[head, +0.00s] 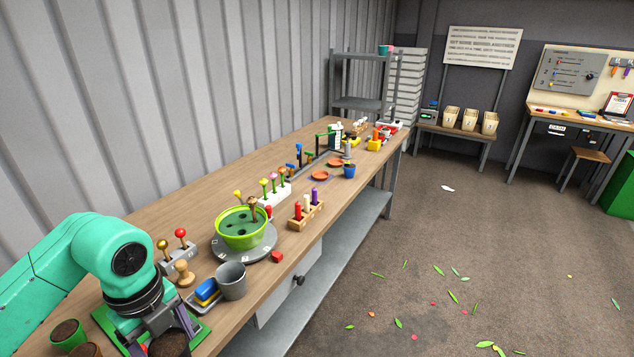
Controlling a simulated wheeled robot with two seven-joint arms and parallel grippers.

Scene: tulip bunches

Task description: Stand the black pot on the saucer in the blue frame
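A dark pot with brown soil (168,347), which looks like the black pot, is at the bottom edge, partly cut off. My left gripper (168,328) points down at this pot from above, with finger parts on both sides of its rim. Whether the fingers touch the pot is not clear. Two orange saucers, a nearer one (320,176) and a farther one (335,162), lie far along the bench. I cannot make out a blue frame around either. My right gripper is not in view.
A green-edged frame (104,318) lies under my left gripper. A green pot (68,336) stands at left. A grey cup (231,281), a tray of blue and yellow blocks (205,292), a lime planter (242,236) and a tool rack (305,214) crowd the wooden bench (205,190).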

